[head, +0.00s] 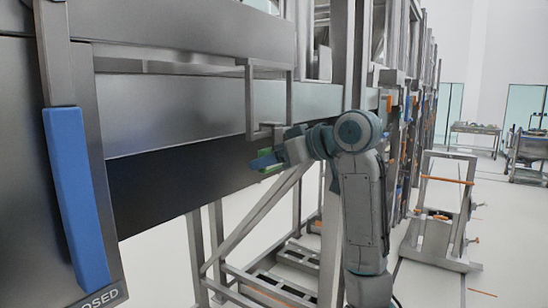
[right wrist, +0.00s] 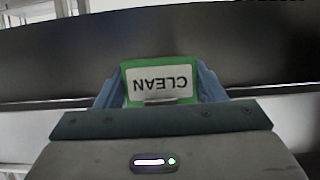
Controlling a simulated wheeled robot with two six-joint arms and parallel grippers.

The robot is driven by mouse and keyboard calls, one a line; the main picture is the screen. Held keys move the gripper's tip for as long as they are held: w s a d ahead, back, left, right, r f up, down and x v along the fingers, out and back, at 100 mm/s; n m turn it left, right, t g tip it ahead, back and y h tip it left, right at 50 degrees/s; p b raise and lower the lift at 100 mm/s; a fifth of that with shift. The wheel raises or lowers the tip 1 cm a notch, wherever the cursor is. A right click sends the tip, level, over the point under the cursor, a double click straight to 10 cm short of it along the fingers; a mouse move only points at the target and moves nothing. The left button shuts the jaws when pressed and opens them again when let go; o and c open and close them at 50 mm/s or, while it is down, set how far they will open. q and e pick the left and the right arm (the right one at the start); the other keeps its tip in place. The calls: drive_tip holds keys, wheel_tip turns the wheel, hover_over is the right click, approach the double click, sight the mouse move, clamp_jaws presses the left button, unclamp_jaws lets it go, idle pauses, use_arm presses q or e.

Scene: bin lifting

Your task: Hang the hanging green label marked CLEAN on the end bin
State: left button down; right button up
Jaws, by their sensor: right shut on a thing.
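The green label (right wrist: 160,67) has a white patch reading CLEAN, upside down in the right wrist view. It sits between the blue fingers of my right gripper (right wrist: 160,92), which is shut on it. In the head view, a small green part of the label (head: 271,170) shows beside the blue fingertips of my right gripper (head: 264,161). The gripper points left, in front of the dark lower face of a long metal body (head: 180,170); I cannot tell whether this is the end bin. I cannot tell whether the label touches it. My left gripper is out of view.
A small square metal frame (head: 250,97) sticks out just above my right gripper. Steel posts and braces (head: 265,220) stand below. A wheeled stand (head: 440,215) is at the right on the pale floor.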

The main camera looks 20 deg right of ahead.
drive_tip(key=o, duration=1)
drive_tip(key=shift+c, duration=0.2)
drive_tip(key=shift+s, duration=0.1)
